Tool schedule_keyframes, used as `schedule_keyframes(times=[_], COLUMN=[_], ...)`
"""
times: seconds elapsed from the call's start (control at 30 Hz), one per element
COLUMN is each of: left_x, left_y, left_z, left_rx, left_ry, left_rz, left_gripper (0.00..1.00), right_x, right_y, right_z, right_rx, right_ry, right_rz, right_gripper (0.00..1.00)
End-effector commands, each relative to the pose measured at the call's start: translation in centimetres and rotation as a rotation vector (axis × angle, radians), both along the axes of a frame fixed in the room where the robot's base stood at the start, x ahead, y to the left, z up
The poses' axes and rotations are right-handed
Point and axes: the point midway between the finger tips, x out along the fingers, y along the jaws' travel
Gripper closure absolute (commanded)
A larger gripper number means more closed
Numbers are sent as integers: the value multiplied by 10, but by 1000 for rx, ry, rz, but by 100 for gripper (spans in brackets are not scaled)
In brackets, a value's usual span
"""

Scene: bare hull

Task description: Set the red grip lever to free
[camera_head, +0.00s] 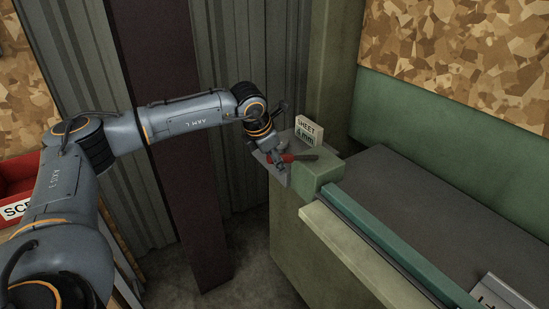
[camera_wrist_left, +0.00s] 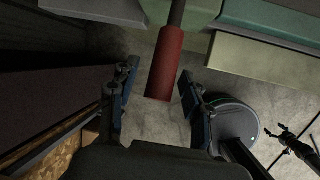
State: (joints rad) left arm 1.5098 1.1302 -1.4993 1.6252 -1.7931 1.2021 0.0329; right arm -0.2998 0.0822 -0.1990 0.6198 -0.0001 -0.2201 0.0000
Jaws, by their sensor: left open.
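The red grip lever (camera_head: 300,158) sticks out sideways at the near left end of the green machine, beside a small sign. In the left wrist view its red grip (camera_wrist_left: 166,62) hangs from a dark rod, with its free end pointing towards my gripper. My left gripper (camera_head: 279,158) is at the lever in the head view. In the wrist view its two fingers (camera_wrist_left: 158,82) are open, one on each side of the grip's lower end, with gaps visible.
A sign reading "SHEET 4 mm" (camera_head: 308,130) stands just behind the lever. The green machine (camera_head: 320,172) has a dark flat bed (camera_head: 430,200) to the right. A brown post (camera_head: 185,190) stands below my left arm. A red bin (camera_head: 18,172) is at the far left.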

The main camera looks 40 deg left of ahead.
Motion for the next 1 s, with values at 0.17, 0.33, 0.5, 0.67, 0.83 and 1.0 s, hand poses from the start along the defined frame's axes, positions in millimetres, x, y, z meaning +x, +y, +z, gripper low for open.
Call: schedule_keyframes(times=[0.17,0.33,0.5,0.67,0.83,1.0], left_x=[0,0,0,0,3,7], left_y=[0,0,0,0,-2,-4], left_z=[0,0,0,3,13,31], left_rx=[0,0,0,3,19,55], left_ry=[0,0,0,7,45,136], left_rz=[0,0,0,0,-1,-1], left_gripper=[64,98,100,100,100,100], right_x=[0,0,0,0,0,0], right_y=[0,1,3,4,4,4], right_z=[0,0,0,2,15,38], right_rx=[0,1,3,5,5,5], right_ry=[0,0,0,0,0,0], right_rz=[0,0,-1,-1,-1,-1], right_gripper=[22,22,22,22,22,22])
